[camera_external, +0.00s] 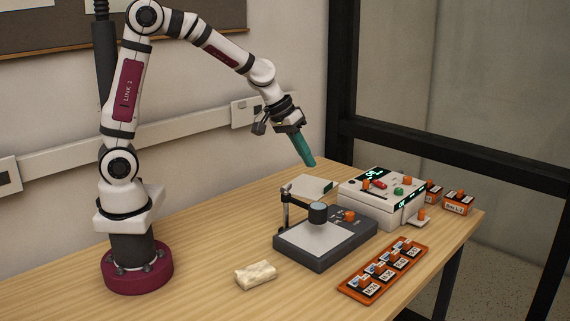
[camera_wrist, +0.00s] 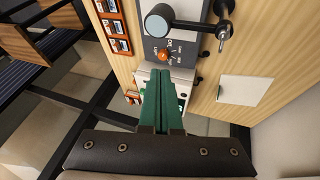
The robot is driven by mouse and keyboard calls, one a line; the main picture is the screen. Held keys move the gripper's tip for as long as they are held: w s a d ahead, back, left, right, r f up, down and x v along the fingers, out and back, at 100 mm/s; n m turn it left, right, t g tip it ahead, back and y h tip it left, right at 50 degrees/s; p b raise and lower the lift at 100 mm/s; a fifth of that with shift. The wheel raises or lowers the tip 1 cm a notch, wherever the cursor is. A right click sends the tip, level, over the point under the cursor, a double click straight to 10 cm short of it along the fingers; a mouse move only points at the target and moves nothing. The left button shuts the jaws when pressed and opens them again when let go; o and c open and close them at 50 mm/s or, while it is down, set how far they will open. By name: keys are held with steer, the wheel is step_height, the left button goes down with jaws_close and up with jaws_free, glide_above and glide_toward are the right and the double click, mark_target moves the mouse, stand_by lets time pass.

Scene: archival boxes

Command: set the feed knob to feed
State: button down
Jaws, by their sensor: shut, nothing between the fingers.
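The grey device (camera_external: 318,252) stands on the table with a light plate on top and a round head on a post. An orange knob (camera_external: 349,215) sits on its dark panel; it also shows in the wrist view (camera_wrist: 162,55) with small markings around it, too small to read. The white console (camera_external: 365,205) beside it carries a lit display, orange knobs, a red part and a green button. I cannot tell which knob is the feed knob. My gripper (camera_external: 310,164), with teal fingers (camera_wrist: 162,73), is shut and empty, above the table behind the devices; the fingers hide part of the console.
An orange tray (camera_external: 346,289) with several labelled pieces lies in front. Small orange boxes (camera_external: 458,203) stand right of the console. A pale block (camera_external: 256,275) lies at the front left. A white square (camera_wrist: 245,90) lies right of the devices in the wrist view.

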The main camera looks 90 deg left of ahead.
mark_target(366, 185)
steer(key=w+a+f+n+y, duration=0.1)
steer(key=w+a+n, duration=0.1)
steer(key=a, duration=0.3)
steer(key=w+a+f+n+t+y, duration=0.1)
steer(key=w+a+n, duration=0.1)
steer(key=a, duration=0.4)
steer(key=shift+w+f+n, duration=0.25)
steer(key=shift+w+n, duration=0.1)
steer(key=shift+n, duration=0.15)
steer(key=x, duration=1)
steer(key=shift+w, duration=0.1)
steer(key=w, duration=0.2)
steer(key=shift+w+d, duration=0.35)
steer(key=shift+d, duration=0.05)
steer(key=shift+w+d, duration=0.15)
steer(key=shift+w, duration=0.4)
